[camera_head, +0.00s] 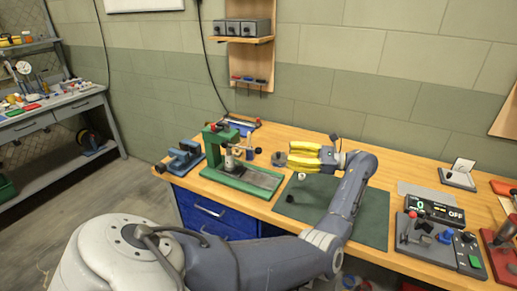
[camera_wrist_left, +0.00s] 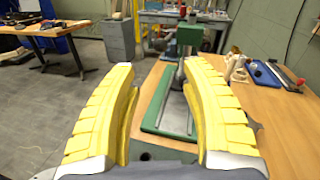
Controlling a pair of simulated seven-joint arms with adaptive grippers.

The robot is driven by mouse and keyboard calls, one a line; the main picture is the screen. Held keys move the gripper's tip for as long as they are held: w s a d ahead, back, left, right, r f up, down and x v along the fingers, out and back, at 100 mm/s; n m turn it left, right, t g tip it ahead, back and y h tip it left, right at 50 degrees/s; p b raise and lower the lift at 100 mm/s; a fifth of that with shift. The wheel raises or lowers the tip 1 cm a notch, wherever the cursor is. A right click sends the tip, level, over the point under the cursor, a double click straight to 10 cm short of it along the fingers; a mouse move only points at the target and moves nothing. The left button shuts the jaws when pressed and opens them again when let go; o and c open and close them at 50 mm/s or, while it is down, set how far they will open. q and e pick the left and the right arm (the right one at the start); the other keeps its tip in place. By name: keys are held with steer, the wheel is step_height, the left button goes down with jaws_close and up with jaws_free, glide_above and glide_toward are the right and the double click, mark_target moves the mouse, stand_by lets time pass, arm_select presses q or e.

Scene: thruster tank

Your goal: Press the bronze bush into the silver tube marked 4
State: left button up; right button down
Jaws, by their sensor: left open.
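My left gripper (camera_head: 291,155) is open and empty, with its yellow fingers pointing left above the bench near the dark green mat (camera_head: 365,222). Its two spread fingers also frame the left wrist view (camera_wrist_left: 160,72). The green press (camera_head: 238,174) stands to the left of the fingertips, with a silver part at its column. It lies ahead between the fingers in the left wrist view (camera_wrist_left: 178,104). A small pale round part (camera_head: 301,176) shows just below the gripper; I cannot tell what it is. I cannot make out the bronze bush or any number 4. My right gripper is not in view.
A blue vise (camera_head: 182,158) stands left of the press. Small tan parts (camera_wrist_left: 235,64) stand beside a blue tray (camera_wrist_left: 262,74). A dark knob-like part (camera_head: 290,198) is on the mat. A control box (camera_head: 428,236) stands at the right. The mat's middle is mostly clear.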

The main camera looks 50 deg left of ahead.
mark_target(258, 149)
arm_select(q)
steer(key=x, duration=1.2)
steer(key=shift+o, duration=0.3)
jaws_close()
